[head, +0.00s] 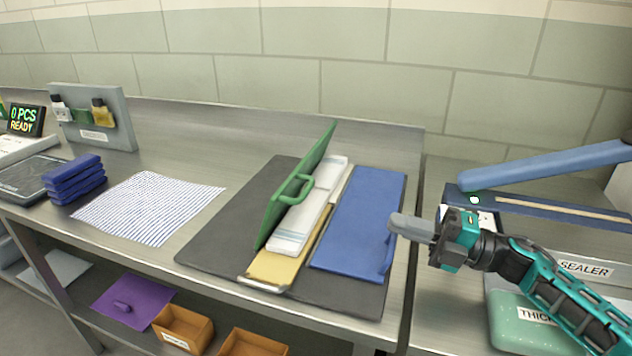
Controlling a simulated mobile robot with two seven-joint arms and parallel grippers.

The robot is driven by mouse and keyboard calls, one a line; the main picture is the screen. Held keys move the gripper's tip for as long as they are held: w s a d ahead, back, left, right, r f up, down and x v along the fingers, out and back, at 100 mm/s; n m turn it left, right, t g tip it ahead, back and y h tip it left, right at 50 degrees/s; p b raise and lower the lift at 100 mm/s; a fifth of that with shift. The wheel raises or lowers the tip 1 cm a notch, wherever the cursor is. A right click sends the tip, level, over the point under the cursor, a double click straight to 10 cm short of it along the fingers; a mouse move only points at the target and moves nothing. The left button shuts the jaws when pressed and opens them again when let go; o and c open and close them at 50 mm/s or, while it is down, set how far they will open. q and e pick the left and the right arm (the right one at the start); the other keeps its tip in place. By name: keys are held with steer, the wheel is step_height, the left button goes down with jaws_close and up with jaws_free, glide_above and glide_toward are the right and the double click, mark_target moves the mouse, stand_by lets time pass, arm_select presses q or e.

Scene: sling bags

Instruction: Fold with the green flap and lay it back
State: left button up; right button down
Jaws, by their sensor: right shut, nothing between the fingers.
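The green flap (292,192) stands steeply raised on the dark board, with a loop handle on its right face. A blue panel (358,218) lies flat to the right, with a blue handle at its front right. Between them a white striped folded piece (303,222) lies on a yellow strip (284,262). My right gripper (398,226) is shut and empty, just right of the blue panel near its handle. Whether it touches the handle I cannot tell. My left gripper is not in view.
The dark board (228,238) lies on a steel table. A striped sheet (150,207) and stacked blue pieces (76,179) are at the left. A sealer (550,205) with a raised blue arm stands at the right.

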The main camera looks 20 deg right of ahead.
arm_select(q)
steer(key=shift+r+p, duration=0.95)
steer(key=shift+p, duration=0.15)
arm_select(e)
steer(key=x, duration=1.4)
steer(key=shift+w, duration=0.3)
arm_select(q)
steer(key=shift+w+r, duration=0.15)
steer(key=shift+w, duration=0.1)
arm_select(e)
steer(key=shift+r, duration=0.1)
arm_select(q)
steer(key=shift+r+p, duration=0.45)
arm_select(e)
steer(key=shift+w+a+r, duration=0.35)
steer(key=shift+a+r, duration=0.2)
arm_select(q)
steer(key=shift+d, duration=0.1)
arm_select(e)
steer(key=shift+d, duration=0.1)
